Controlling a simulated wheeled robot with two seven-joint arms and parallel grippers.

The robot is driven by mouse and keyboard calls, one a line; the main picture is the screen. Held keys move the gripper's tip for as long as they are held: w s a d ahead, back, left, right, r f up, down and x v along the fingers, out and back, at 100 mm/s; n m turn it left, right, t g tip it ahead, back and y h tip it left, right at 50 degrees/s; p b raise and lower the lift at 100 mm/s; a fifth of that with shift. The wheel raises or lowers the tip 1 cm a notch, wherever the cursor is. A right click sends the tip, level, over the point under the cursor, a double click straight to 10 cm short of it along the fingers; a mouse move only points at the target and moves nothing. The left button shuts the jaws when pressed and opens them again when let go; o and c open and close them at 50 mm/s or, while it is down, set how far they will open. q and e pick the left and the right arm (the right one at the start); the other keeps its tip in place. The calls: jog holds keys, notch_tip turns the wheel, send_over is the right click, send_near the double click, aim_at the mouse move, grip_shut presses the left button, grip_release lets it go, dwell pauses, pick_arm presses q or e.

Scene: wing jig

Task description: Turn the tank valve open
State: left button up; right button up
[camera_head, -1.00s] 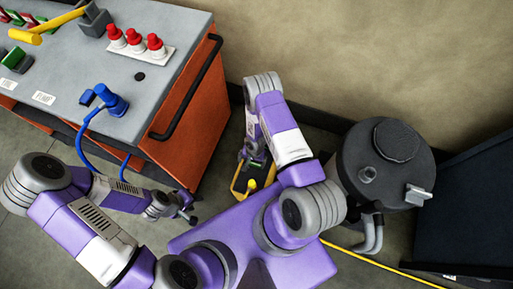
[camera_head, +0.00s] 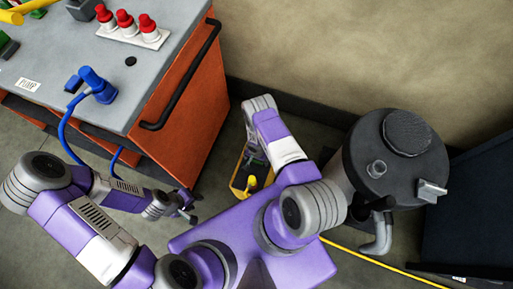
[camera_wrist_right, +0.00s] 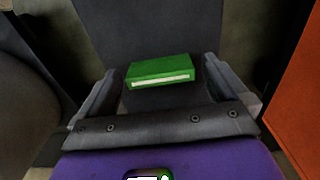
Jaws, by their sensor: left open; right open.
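The dark round tank (camera_head: 358,150) stands at the right in the head view. A light grey lever-like piece (camera_head: 431,191) sits on its lid edge, and a short round stub (camera_head: 377,168) stands nearer the middle. I cannot tell for sure which is the valve. My right gripper (camera_wrist_right: 168,88) is open, left of the tank and apart from it. A green block with a white stripe (camera_wrist_right: 160,71) shows between its fingers; I cannot tell if they touch it. My left gripper (camera_head: 185,211) is open and empty beside the orange cabinet.
The orange cabinet (camera_head: 190,120) with a black handle rail stands at the left, with red buttons (camera_head: 127,22) and a blue plug (camera_head: 98,85) on top. A yellow bin (camera_head: 238,182) is below my right arm. A yellow cable (camera_head: 370,262) crosses the floor. A dark panel (camera_head: 470,210) stands right of the tank.

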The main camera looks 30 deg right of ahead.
jog(key=c, duration=1)
jog(key=shift+n, duration=0.5)
jog(key=n+b, duration=0.1)
jog(key=n, duration=0.2)
jog(key=n+b, duration=0.1)
jog(key=n, duration=0.1)
jog(key=shift+n, duration=0.3)
jog(key=n, duration=0.5)
jog(key=shift+n, duration=0.3)
jog(key=n, duration=0.5)
jog(key=shift+n, duration=0.6)
